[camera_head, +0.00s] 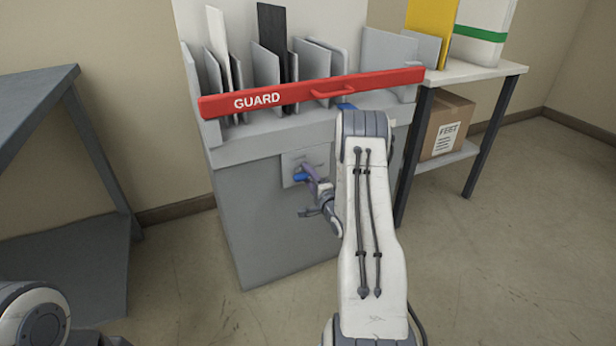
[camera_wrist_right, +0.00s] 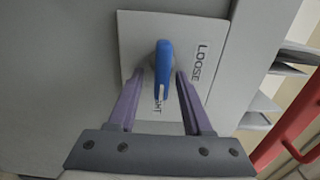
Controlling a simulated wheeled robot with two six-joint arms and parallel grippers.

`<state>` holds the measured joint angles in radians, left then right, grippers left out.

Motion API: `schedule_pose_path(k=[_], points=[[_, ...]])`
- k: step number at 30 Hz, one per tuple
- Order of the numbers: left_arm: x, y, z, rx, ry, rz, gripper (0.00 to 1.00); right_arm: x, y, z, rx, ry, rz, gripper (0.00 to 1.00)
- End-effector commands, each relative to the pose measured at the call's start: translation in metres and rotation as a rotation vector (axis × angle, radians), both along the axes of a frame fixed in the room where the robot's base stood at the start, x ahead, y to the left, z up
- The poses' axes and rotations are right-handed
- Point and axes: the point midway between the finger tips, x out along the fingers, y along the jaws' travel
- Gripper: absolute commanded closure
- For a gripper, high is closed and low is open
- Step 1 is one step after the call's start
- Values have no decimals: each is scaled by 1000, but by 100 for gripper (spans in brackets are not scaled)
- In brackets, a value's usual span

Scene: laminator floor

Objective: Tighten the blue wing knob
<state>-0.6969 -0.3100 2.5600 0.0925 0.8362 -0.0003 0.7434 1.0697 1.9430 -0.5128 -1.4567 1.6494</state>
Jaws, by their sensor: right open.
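The blue wing knob (camera_head: 300,177) sits on a pale plate on the front of the grey machine in the head view. In the right wrist view the blue wing knob (camera_wrist_right: 163,66) points along the plate (camera_wrist_right: 210,95), which carries the word LOOSE and a partly hidden word ending in HT. My right gripper (camera_wrist_right: 160,82) is open, its two purple fingers on either side of the knob, with a gap visible at each side. In the head view my right gripper (camera_head: 309,180) is at the knob and partly covers the plate. My left gripper is not in view.
A red GUARD bar (camera_head: 300,94) crosses the machine (camera_head: 260,230) above the plate, in front of upright panels. A grey table (camera_head: 40,95) stands at left. A side table (camera_head: 470,72) at right holds binders, with a cardboard box (camera_head: 447,125) below. The floor in front is clear.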

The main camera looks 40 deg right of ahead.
Motion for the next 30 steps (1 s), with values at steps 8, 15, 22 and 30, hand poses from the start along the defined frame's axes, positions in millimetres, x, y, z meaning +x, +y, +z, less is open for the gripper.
schedule_pose_path(k=[8, 15, 22, 30], points=[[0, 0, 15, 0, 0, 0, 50, -39, 8, 2, 4, 4, -4, 50], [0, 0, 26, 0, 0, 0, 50, -82, 20, 1, 5, 3, -2, 50], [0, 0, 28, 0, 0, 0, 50, -100, 25, 0, 2, 3, 2, 50], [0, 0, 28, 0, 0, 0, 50, -101, 25, -1, 1, 2, 2, 50]])
